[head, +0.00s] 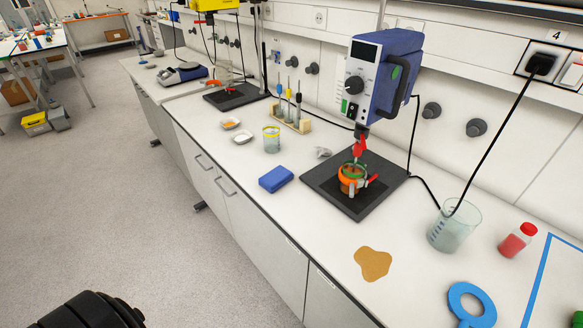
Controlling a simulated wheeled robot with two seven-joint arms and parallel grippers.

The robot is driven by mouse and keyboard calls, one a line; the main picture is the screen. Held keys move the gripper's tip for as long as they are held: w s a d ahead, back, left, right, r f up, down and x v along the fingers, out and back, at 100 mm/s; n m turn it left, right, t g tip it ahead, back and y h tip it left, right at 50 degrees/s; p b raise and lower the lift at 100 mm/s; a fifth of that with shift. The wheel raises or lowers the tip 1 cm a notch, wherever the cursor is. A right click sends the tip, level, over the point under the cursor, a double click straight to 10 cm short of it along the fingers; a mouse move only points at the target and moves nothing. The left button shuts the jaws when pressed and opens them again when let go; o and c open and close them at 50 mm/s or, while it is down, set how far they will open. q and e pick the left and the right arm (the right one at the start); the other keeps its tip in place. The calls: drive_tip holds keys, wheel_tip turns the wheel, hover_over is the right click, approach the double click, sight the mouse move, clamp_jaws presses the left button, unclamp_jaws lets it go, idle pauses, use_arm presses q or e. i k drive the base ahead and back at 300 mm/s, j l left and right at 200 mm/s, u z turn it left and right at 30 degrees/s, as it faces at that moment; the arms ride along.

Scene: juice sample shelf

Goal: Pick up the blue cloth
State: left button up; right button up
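The blue cloth (276,179) is a folded, thick rectangular piece lying flat on the white bench near its front edge, left of the black stirrer base. A tan spill (374,263) lies on the bench to the right of the cloth and nearer to me. A dark ribbed part, probably of my own arm, shows at the bottom left, well apart from the bench top. Neither of my grippers' fingers shows in the head view, and nothing touches the cloth.
The overhead stirrer (380,75) stands over an orange vessel (351,178) on a black base (318,184). A glass beaker (453,226), a red-capped bottle (518,240) and a blue ring (471,304) are at right. A yellow-rimmed beaker (271,140) stands behind the cloth.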

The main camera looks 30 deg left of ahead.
sight(276, 179)
drive_tip(key=j+z, duration=0.2)
drive_tip(key=j, duration=0.15)
drive_tip(key=k+j+z, duration=0.2)
drive_tip(key=j, duration=0.15)
drive_tip(key=j+z, duration=0.15)
drive_tip(key=j, duration=0.2)
drive_tip(key=k+j+z, duration=0.2)
drive_tip(key=i+j, duration=0.05)
drive_tip(key=j, duration=0.05)
